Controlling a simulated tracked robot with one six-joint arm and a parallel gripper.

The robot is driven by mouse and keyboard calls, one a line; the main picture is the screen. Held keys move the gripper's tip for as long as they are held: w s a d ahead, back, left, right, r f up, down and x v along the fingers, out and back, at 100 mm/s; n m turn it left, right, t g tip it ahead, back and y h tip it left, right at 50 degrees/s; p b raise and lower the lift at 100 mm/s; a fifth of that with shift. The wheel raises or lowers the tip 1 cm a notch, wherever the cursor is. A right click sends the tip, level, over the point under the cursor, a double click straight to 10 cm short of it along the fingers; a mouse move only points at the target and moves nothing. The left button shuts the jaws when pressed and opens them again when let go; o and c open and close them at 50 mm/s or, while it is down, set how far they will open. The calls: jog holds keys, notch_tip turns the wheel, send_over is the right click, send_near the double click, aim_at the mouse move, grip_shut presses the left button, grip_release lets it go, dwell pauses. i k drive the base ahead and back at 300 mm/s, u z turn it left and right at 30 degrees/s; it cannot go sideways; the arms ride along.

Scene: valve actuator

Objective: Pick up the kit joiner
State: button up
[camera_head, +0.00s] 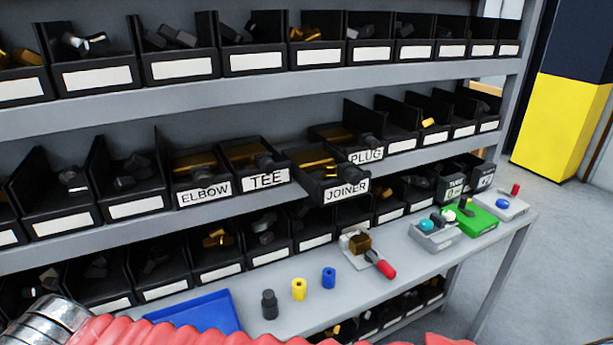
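A black bin labelled JOINER (346,191) sits on the middle shelf and juts out past its edge. Brass-coloured pieces (318,167) show inside it, partly hidden by the bin walls; a dark piece shows there too. I cannot tell single joiners apart at this size. My arm's red ribbed sleeve and a metal ring cross the bottom edge of the view, below the bench. My gripper is not in view.
Bins labelled ELBOW (205,193), TEE (265,178) and PLUG (366,156) flank the JOINER bin. On the bench are a blue tray (195,315), black (269,304), yellow (299,289) and blue (328,278) cylinders, a red-handled valve (379,262), and grey and green (476,222) trays.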

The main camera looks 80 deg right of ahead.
aim_at(331, 170)
jog(key=u, duration=0.7)
jog(key=k, duration=1.5)
jog(key=z, duration=0.45)
jog(key=i, duration=1)
jog(key=z, duration=0.05)
